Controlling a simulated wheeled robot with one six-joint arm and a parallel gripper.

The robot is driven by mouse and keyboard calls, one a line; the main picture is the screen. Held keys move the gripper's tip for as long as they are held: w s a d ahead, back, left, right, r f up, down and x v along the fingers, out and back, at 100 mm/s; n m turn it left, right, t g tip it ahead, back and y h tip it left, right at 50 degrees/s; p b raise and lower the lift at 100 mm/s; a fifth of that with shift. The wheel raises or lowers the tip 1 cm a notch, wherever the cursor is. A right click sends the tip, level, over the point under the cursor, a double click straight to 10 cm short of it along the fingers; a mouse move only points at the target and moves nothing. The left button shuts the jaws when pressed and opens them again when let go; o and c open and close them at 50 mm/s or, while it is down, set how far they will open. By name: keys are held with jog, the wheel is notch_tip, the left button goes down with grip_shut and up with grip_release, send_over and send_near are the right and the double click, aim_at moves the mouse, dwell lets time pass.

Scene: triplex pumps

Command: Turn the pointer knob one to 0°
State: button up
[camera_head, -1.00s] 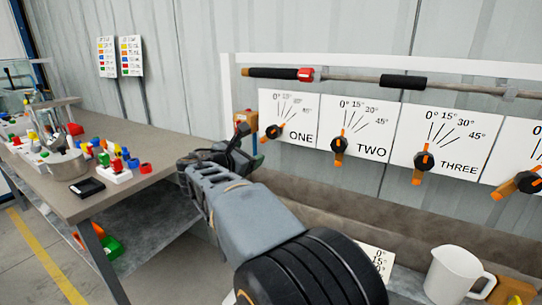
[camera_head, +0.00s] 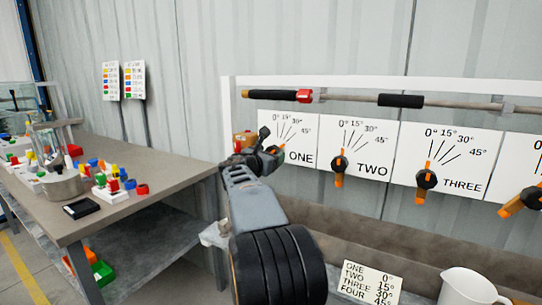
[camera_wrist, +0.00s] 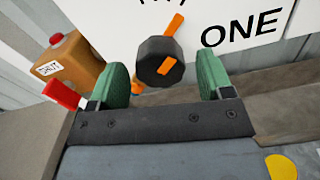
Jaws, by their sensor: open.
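Pointer knob one is black with an orange pointer bar. My gripper (camera_wrist: 165,76) is open, with one green finger on each side of the knob and gaps showing between. I cannot tell how deep the fingers reach. In the head view my gripper (camera_head: 262,152) is in front of the knob and hides much of it. The ONE dial plate (camera_head: 297,130) has lines from 0° to 45°.
Knobs two (camera_head: 340,165) and three (camera_head: 426,180) are to the right. A brown container (camera_wrist: 69,64) with a red part is close at left. A workbench (camera_head: 150,175) holds small coloured parts. A settings card (camera_head: 369,283) and a white jug (camera_head: 468,288) are below the panel.

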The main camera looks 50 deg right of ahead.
jog(key=shift+w+d, duration=0.1)
jog(key=shift+d, duration=0.4)
jog(key=shift+c, duration=0.2)
jog(key=c, duration=1.2)
jog(key=shift+c, duration=0.2)
